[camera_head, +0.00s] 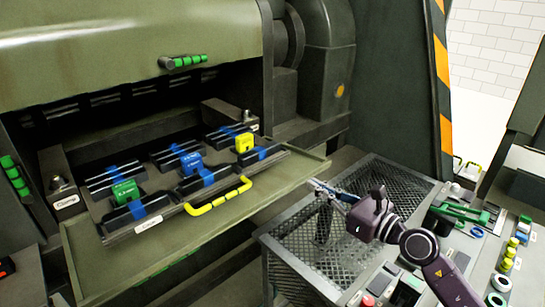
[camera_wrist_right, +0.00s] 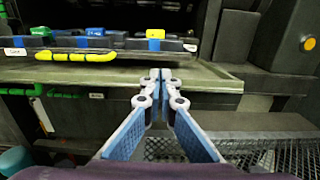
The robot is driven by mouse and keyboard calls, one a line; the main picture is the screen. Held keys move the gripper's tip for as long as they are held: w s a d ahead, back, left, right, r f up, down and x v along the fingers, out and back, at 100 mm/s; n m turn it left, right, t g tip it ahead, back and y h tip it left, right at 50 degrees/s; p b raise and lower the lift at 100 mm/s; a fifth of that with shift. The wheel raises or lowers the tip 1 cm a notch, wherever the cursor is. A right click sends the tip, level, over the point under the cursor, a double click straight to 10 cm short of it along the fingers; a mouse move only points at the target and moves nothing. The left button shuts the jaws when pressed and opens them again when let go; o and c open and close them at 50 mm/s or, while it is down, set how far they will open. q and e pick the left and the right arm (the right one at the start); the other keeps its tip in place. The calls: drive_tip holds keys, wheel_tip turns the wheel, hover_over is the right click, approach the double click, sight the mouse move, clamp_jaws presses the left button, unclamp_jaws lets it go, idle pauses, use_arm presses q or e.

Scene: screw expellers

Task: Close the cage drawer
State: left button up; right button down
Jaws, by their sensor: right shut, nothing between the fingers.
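The cage drawer (camera_head: 165,223) sticks out of the dark opening of the green machine, over a flat metal tray. Its curved yellow handle (camera_head: 218,196) is on the front edge. Black bars with blue straps and green, blue and yellow blocks sit in it. My right gripper (camera_head: 314,184) is shut and empty, to the right of the handle and apart from it, near the tray's right corner. In the right wrist view the closed fingertips (camera_wrist_right: 160,77) overlap the tray edge, and the yellow handle (camera_wrist_right: 77,57) is to their upper left. My left gripper is not in view.
The metal tray (camera_head: 95,268) extends under and in front of the drawer. A mesh-topped metal basket (camera_head: 292,247) stands below my right gripper. A bench with tools and coloured parts (camera_head: 490,250) is at the right. A striped post (camera_head: 441,75) stands behind.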

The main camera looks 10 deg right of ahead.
drive_tip(key=p, duration=0.2)
approach(272, 160)
drive_tip(key=x, duration=0.5)
drive_tip(key=shift+a+r, duration=0.15)
drive_tip(key=shift+w+a, duration=0.35)
drive_tip(key=shift+w, duration=0.2)
drive_tip(key=shift+w+a, duration=0.1)
drive_tip(key=shift+w, duration=0.1)
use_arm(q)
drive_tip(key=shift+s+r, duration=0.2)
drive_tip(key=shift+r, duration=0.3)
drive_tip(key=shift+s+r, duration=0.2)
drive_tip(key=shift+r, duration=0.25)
